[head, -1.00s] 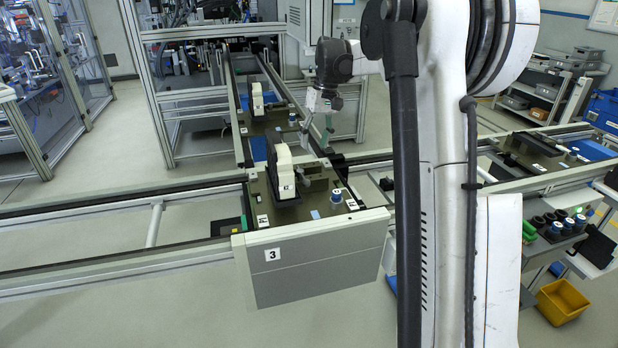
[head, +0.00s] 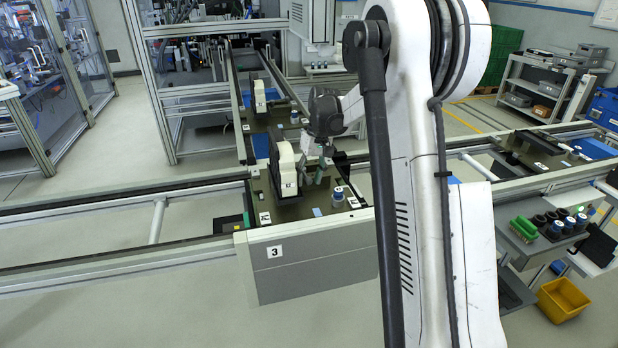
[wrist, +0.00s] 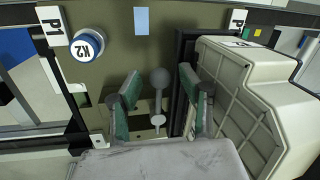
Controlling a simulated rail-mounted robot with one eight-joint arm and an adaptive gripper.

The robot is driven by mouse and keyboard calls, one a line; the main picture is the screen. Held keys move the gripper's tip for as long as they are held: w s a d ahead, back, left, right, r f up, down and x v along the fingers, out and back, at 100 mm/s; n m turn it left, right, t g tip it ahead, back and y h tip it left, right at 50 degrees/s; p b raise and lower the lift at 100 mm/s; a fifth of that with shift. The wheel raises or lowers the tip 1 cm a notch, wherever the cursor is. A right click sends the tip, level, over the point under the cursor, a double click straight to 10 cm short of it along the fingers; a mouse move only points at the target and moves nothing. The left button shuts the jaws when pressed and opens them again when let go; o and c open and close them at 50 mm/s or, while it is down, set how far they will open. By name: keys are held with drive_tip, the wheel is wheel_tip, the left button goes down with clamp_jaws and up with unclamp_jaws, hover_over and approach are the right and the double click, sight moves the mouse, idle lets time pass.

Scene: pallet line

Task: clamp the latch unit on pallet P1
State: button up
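Pallet P1 (wrist: 110,55) fills the upper part of the wrist view, with its P1 label at the upper left. It also shows in the head view (head: 320,203). A cream housing, seemingly the latch unit (wrist: 240,95), stands in a black holder on it; it also shows in the head view (head: 286,168). Beside it is a grey lever with a ball knob (wrist: 159,77). My gripper (wrist: 158,92), with green-padded fingers, is open, one finger on each side of the lever. I cannot tell whether they touch it. In the head view my gripper (head: 320,165) is low over the pallet.
A blue-and-white cylinder marked K2 (wrist: 87,44) stands on the pallet, left of my fingers. The cream housing is close to my right finger. A second pallet with a similar unit (head: 259,97) is behind on the line. A grey panel marked 3 (head: 310,262) is in front.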

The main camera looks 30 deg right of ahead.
clamp_jaws()
